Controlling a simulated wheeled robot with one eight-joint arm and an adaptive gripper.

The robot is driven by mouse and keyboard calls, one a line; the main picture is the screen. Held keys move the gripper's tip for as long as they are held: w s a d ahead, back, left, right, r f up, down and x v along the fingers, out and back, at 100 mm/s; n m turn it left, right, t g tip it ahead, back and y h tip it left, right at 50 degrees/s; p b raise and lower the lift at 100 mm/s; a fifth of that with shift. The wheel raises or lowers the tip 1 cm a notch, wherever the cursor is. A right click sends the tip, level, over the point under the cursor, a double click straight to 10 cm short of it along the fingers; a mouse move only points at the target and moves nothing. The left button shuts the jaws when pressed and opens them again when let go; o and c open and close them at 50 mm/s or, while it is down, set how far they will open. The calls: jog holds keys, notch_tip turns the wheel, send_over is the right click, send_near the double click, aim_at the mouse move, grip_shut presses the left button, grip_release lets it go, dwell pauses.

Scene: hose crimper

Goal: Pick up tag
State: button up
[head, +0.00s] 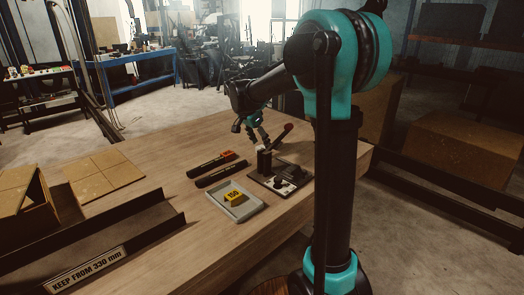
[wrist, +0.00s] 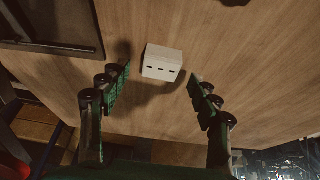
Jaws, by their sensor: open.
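My gripper (wrist: 160,78) is open, with one finger on each side of a small off-white block (wrist: 162,63). The block has several dark slots on its near face and lies on the bare wood table. Neither finger touches it. In the head view my gripper (head: 257,138) points down behind the dark crimper (head: 281,176). The block is hidden there or too small to make out. A yellow piece marked 150 (head: 233,197) lies in a grey tray (head: 251,209) in front of the crimper. I cannot tell which of these is the tag.
The crimper has a red-tipped lever. Two dark bars (head: 220,174) lie left of it, one with an orange part. A dark channel labelled KEEP FROM 330 mm (head: 90,270) and a cardboard sheet (head: 103,174) lie further left.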

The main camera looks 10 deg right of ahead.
jog(key=shift+x, duration=0.85)
jog(key=shift+c, duration=0.3)
jog(key=shift+r, duration=0.1)
jog(key=c, duration=0.8)
jog(key=shift+r, duration=0.1)
